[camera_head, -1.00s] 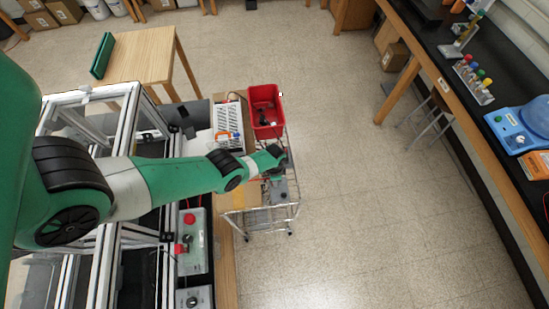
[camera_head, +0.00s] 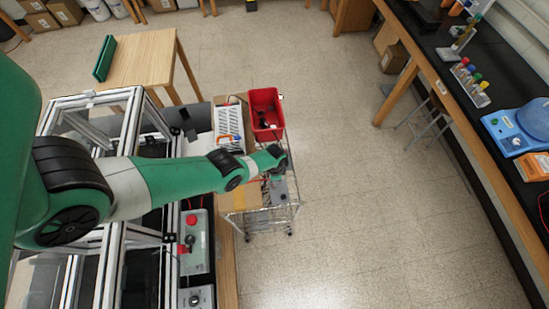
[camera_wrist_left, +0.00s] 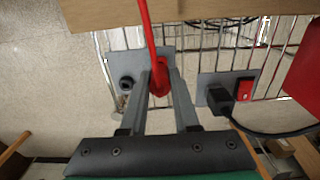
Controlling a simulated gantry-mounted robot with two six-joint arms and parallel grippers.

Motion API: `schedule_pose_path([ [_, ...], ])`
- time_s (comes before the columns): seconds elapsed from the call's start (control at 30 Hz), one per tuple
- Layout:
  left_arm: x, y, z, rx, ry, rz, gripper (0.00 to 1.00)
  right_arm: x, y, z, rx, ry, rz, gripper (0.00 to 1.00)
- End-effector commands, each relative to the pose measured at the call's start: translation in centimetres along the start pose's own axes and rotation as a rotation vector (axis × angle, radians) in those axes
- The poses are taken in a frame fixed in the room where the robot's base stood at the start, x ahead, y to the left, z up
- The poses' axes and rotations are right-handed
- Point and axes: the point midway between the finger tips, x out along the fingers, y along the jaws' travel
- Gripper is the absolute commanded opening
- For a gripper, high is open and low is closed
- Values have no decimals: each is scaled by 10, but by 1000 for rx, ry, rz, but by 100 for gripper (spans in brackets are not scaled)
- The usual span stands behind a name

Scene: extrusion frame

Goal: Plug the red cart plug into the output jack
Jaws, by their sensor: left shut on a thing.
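In the left wrist view, my left gripper (camera_wrist_left: 162,82) is shut on the red cart plug (camera_wrist_left: 160,72), whose red cable (camera_wrist_left: 147,28) runs up out of the picture. The plug is in front of a grey jack plate (camera_wrist_left: 117,66) on the cart's wire side. A round black jack (camera_wrist_left: 127,84) shows on this plate, left of the plug. I cannot tell whether the plug touches the plate or sits in a socket; the fingertips hide its front. In the head view, my left arm reaches over the wire cart (camera_head: 262,222); its fingers are too small to make out.
A second plate (camera_wrist_left: 210,80) to the right carries a black plug (camera_wrist_left: 220,98) with a black cable and a red switch (camera_wrist_left: 244,90). A red bin (camera_head: 266,100) stands at the cart's far end. The floor (camera_head: 350,200) to the cart's right is clear.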

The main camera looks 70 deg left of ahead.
Motion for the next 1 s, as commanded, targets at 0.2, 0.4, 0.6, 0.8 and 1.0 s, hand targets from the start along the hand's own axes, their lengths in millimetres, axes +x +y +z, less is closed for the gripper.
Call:
schedule_pose_path([
  [0.2, -11, 0, 0, 0, 0, 0, 0, 8, 0, -8, 0, 0, 0, 64],
  [0.4, -19, 0, 0, 0, 0, 0, 0, 14, 0, -13, 0, 0, 0, 64],
  [0.6, -27, 0, 0, 0, 0, 0, 0, 20, 0, -18, 0, 0, 0, 64],
  [0.8, -35, 0, 0, 0, 0, 0, 0, 26, 0, -24, 0, 0, 0, 64],
  [1.0, -38, 0, 0, 0, 0, 0, 0, 28, 0, -26, 0, 0, 0, 64],
])
